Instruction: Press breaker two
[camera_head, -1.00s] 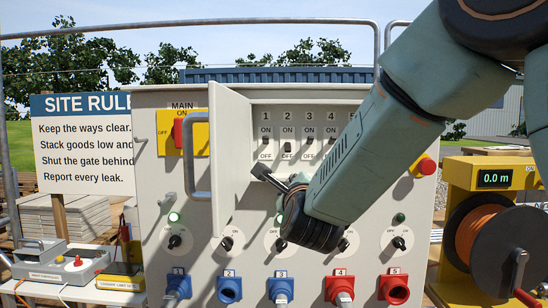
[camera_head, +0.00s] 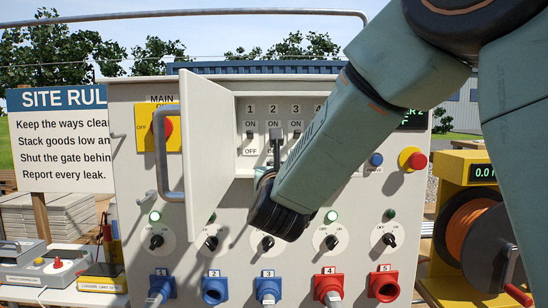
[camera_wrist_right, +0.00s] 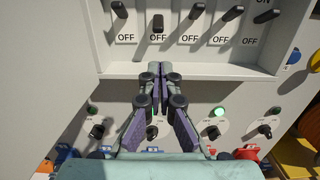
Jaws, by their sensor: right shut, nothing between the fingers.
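Breaker two is a black lever (camera_wrist_right: 157,22) in the right wrist view. It sits lower than the levers beside it, in the OFF position. In the head view the 2 label (camera_head: 273,108) shows above it, and my fingertips cover most of the lever. My right gripper (camera_head: 276,136) is shut and empty, pointing up at the recess in front of breaker two. In the right wrist view the closed fingertips (camera_wrist_right: 160,68) are just below the lever; contact is not visible. My left gripper is not in view.
The open cover door (camera_head: 202,150) with its handle stands left of the breakers. Breaker one (camera_head: 249,134) and breaker three (camera_head: 296,134) flank the fingertips closely. Below are knobs, lamps and sockets. A red stop button (camera_head: 416,161) is at the right.

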